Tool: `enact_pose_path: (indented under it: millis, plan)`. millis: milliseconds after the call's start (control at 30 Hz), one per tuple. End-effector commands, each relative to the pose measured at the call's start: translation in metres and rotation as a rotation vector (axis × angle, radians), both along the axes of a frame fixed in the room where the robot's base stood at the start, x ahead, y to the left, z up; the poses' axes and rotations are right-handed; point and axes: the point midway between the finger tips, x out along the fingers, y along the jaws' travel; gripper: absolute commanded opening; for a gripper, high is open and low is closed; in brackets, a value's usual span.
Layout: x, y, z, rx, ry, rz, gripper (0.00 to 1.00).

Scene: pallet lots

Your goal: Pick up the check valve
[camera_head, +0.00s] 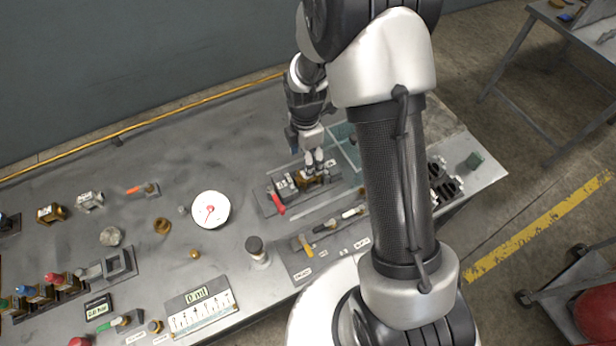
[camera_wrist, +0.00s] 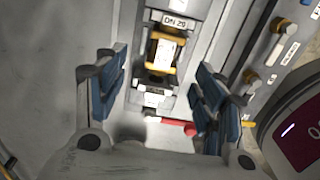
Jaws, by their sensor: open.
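A brass valve body with a pale label (camera_wrist: 161,55) sits in a dark holder marked DN 20 (camera_wrist: 172,22). I take it for the check valve, though its label is too small to read. My gripper (camera_wrist: 157,98) is open, with its blue-padded fingers apart and nothing between them; the brass body lies ahead of them, toward the top of the wrist view. In the head view my gripper (camera_head: 314,170) points down over the same holder (camera_head: 272,207), and its fingers partly hide the brass body (camera_head: 309,181).
A red handle (camera_head: 277,204) sticks out from the holder's near end. A glassy green tray (camera_head: 345,150) stands close behind right.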

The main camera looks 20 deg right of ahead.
Motion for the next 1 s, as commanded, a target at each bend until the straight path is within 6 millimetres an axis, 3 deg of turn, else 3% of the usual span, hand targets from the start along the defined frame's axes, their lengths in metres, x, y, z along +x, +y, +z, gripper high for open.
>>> enact_pose_path:
  millis: [100, 367, 700, 933, 1000]
  plan:
    - [0.000, 0.000, -0.019, 0.000, 0.002, -0.001, 0.63]
    - [-0.001, -0.001, -0.032, 0.000, 0.000, -0.001, 0.63]
    - [-0.005, -0.006, -0.078, 0.000, 0.001, -0.001, 0.63]
    - [-0.004, -0.006, -0.078, 0.000, -0.001, -0.001, 0.63]
    - [-0.004, -0.006, -0.078, 0.000, -0.001, -0.001, 0.59]
